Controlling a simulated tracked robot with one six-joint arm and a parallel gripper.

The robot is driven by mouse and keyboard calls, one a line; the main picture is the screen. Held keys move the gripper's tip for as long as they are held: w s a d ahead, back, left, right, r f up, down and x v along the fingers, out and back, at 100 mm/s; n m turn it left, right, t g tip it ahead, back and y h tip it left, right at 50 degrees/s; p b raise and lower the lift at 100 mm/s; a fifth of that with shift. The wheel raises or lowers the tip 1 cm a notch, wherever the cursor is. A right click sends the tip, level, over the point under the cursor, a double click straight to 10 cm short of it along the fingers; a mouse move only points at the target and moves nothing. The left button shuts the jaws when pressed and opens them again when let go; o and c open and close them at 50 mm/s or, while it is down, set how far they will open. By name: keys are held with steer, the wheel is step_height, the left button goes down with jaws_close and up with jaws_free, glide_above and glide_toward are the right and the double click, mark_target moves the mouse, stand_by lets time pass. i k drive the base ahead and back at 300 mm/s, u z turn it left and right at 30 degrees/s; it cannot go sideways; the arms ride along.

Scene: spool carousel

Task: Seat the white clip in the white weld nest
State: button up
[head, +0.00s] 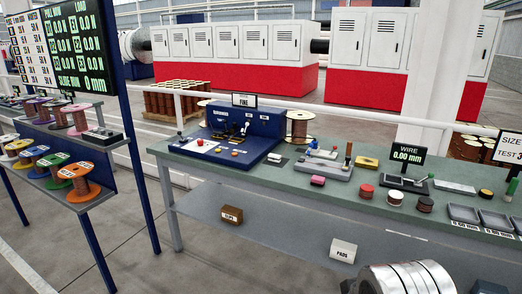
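A blue machine (257,123) with a "FINE" sign (244,100) stands at the left end of the green bench. Small dark and light fittings (238,130) sit on it, too small to tell whether one is the white weld nest. I cannot pick out the white clip for sure. A small pale piece (277,158) lies on the bench just right of the machine, and its kind is unclear. My gripper is not in view; only a silver, rounded part of my arm shows at the bottom right.
Boxes marked "CLIPS" (231,215) and "PADS" (343,250) are on the lower shelf. A spool rack (65,160) stands left.

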mark_target(266, 128)
steer(key=u, duration=0.2)
steer(key=i, duration=0.8)
steer(key=u, duration=0.3)
steer(key=i, duration=2.45)
steer(key=z, duration=0.35)
